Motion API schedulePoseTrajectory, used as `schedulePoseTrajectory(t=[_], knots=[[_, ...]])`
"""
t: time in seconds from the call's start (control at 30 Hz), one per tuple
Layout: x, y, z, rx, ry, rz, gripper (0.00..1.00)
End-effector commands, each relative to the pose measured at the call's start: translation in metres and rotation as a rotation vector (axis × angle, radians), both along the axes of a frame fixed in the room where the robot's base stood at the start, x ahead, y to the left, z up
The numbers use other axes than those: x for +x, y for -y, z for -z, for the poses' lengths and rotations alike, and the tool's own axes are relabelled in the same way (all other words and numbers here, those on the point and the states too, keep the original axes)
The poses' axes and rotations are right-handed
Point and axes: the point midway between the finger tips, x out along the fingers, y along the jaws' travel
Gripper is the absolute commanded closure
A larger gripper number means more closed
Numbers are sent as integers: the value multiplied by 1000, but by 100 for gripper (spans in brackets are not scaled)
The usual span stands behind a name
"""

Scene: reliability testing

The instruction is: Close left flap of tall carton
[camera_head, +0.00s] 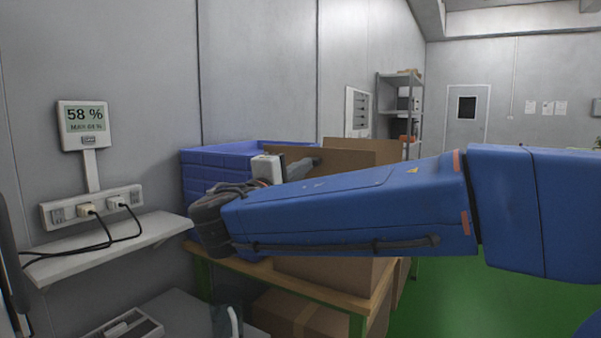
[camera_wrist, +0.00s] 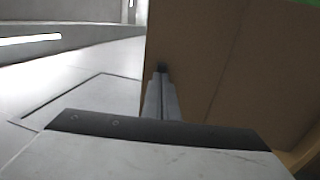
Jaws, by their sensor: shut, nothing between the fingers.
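The tall carton (camera_head: 320,278) is brown cardboard and stands on a wooden-edged table behind my blue arm, which hides much of it. One raised flap (camera_head: 345,157) shows above the arm, and another brown panel (camera_head: 362,144) stands behind it. My gripper (camera_head: 316,161) is shut and lies against or just in front of the raised flap. In the wrist view, the narrow shut fingers (camera_wrist: 161,70) point at a brown cardboard panel (camera_wrist: 200,60). Their tips overlap it near its left edge. I cannot tell whether they touch. Which flap is the left one is unclear.
Blue crates (camera_head: 205,163) stand behind and left of the carton. A white wall shelf (camera_head: 110,248) with a socket strip (camera_head: 92,208) is at the left. Another cardboard box (camera_head: 290,315) lies under the table. Green floor (camera_head: 450,305) is open at the right.

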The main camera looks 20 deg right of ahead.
Motion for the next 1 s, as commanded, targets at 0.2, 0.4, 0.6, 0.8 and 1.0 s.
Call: schedulePoseTrajectory(t=[0.2, 0.4, 0.6, 0.8, 1.0], knots=[[13, 14, -15, 119, -114, 2, 100], [31, 31, -25, 250, -249, 3, 100], [49, 49, -31, 381, -385, 4, 100], [67, 66, -31, 506, -517, 3, 100], [85, 83, -27, 630, -647, 3, 100]])
